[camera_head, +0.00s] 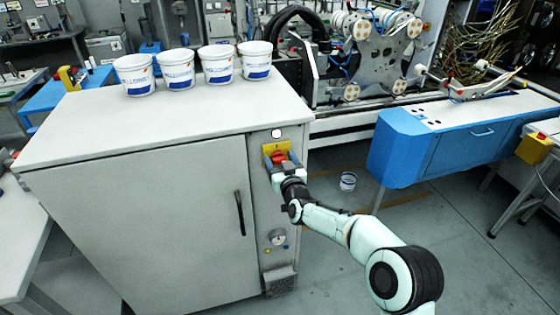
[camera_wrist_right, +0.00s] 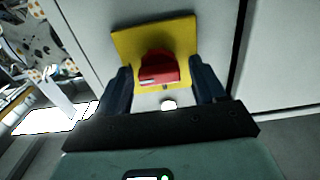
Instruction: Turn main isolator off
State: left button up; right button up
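The main isolator is a red rotary knob (camera_wrist_right: 158,68) on a yellow plate (camera_wrist_right: 126,44), fixed to the narrow front panel of a grey cabinet. In the head view the red knob (camera_head: 278,157) and yellow plate (camera_head: 269,149) sit near the panel's top. My right gripper (camera_head: 281,161) is at the knob. In the right wrist view its dark fingers (camera_wrist_right: 163,75) stand on either side of the knob, with a visible gap at each side, so it looks open. The knob's lower part is partly hidden in the head view. My left gripper is not in view.
The grey cabinet (camera_head: 140,215) has a black door handle (camera_head: 239,213) left of the panel. Several white buckets (camera_head: 176,70) stand on its top. A blue-sided bench (camera_head: 440,150) is at the right.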

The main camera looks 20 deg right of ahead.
jog(key=c, duration=0.8)
jog(key=shift+c, duration=0.2)
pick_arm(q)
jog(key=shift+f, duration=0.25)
pick_arm(e)
jog(key=shift+n, duration=0.4)
jog(key=n+b, duration=0.2)
jog(key=n, duration=0.1)
jog(key=shift+a, duration=0.15)
jog(key=n, duration=0.2)
jog(key=shift+n+b, duration=0.4)
jog(key=n+b, duration=0.1)
jog(key=n, duration=0.4)
jog(key=shift+a+f+b, duration=0.1)
jog(key=shift+f+b, duration=0.05)
jog(key=shift+b, duration=0.15)
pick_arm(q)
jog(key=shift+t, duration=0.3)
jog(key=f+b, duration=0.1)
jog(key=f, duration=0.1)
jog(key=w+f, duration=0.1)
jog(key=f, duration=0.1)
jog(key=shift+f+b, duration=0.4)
pick_arm(e)
jog(key=n, duration=0.6)
jog(key=shift+f, duration=0.1)
jog(key=shift+n, duration=0.3)
